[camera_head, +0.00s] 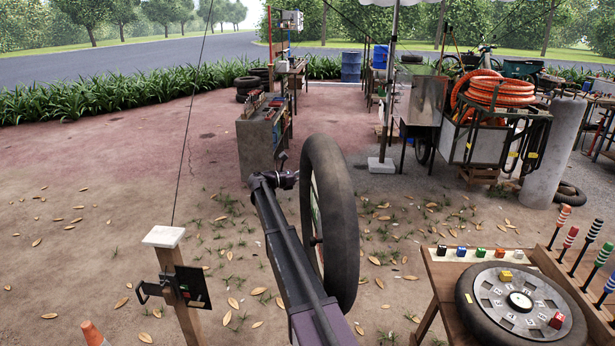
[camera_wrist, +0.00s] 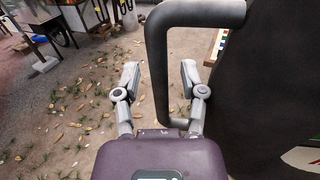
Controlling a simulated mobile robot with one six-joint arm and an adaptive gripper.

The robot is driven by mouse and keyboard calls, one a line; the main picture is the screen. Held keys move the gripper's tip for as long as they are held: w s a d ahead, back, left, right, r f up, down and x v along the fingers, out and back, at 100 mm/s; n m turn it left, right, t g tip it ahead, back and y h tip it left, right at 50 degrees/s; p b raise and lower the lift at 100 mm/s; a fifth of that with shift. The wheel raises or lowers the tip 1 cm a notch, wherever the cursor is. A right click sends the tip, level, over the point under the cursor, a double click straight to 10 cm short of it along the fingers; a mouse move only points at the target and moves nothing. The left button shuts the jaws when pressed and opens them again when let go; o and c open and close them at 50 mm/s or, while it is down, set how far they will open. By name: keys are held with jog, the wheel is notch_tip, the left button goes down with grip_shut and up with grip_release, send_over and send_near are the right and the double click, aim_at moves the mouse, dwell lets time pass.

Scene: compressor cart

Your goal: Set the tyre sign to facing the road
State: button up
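The tyre sign (camera_head: 338,215) is a large black tyre standing upright in the middle of the head view, seen nearly edge-on. A narrow strip of its face shows on its left side, partly hidden by my arm. In the wrist view the dark tyre (camera_wrist: 275,75) fills the right side, with a bit of white and green at the lower right. A grey looped handle (camera_wrist: 157,55) sticks out from it. My gripper (camera_wrist: 160,75) is open, with one finger on each side of the handle's upright bar and gaps visible. In the head view my gripper (camera_head: 283,165) is left of the tyre.
The road (camera_head: 130,65) curves across the back left behind a grass strip. A cabinet (camera_head: 262,135) stands behind the gripper. A wooden post (camera_head: 180,285) with a black bracket is at front left. A table (camera_head: 440,275) with a wheel dial is at right. Leafy ground lies between.

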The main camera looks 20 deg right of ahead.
jog(key=shift+a, duration=0.15)
jog(key=w+a, duration=0.1)
jog(key=a, duration=1)
jog(key=shift+a, duration=0.3)
jog(key=shift+w, duration=0.1)
